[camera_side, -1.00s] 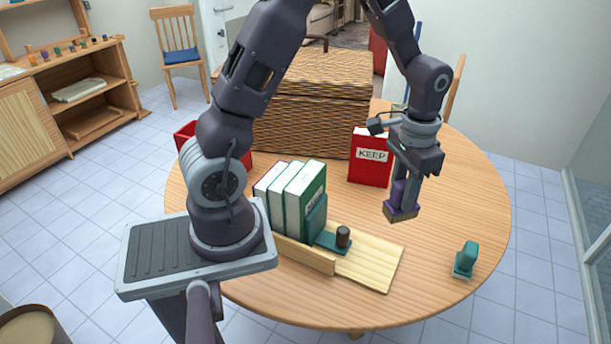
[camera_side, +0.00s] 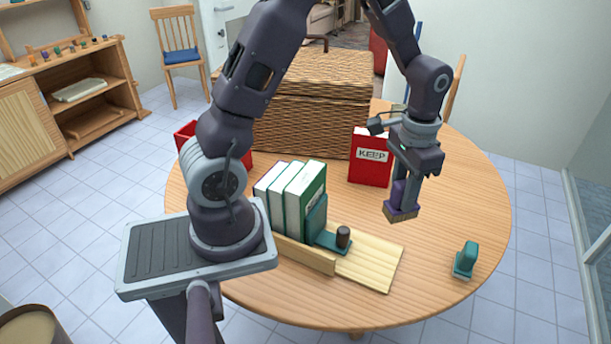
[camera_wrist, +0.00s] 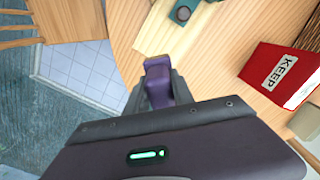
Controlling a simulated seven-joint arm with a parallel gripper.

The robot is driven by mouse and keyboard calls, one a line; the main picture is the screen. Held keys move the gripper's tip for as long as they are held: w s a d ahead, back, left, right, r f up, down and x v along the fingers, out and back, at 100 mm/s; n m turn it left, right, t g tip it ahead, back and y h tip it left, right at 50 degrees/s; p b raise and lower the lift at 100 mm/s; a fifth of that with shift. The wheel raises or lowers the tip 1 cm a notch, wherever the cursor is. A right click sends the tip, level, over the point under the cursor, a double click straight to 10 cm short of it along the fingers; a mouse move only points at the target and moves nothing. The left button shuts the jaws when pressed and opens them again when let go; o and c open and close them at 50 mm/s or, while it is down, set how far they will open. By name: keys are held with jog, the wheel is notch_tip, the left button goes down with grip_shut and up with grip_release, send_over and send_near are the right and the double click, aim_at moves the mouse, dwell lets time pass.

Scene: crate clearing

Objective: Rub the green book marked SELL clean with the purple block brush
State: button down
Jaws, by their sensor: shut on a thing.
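My gripper (camera_side: 404,186) is shut on the purple block brush (camera_side: 402,211) and holds it bristles down, on the right side of the round table. I cannot tell whether the bristles touch the table. In the wrist view the purple brush (camera_wrist: 157,72) shows between the fingers (camera_wrist: 159,92). A green book (camera_side: 313,186) stands upright at the right end of a row in a wooden rack, left of my gripper. Its label is partly hidden by a teal bookend, so I cannot read SELL on it.
The teal bookend with a dark knob (camera_side: 334,240) sits on the wooden rack (camera_side: 370,265). A red book marked KEEP (camera_side: 370,170) stands behind my gripper. A teal block (camera_side: 466,260) stands at the right table edge. A wicker chest (camera_side: 315,110) fills the back.

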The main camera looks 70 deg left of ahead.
jog(key=shift+a, duration=0.1)
jog(key=s+a+r+n, duration=0.4)
jog(key=s+a+r, duration=0.1)
jog(key=s, duration=0.3)
jog(key=s+a+r+n, duration=0.5)
jog(key=s+a, duration=0.3)
jog(key=s, duration=0.1)
jog(key=shift+s, duration=0.15)
jog(key=shift+f, duration=3.05)
jog(key=shift+f, duration=0.45)
jog(key=shift+d, duration=0.1)
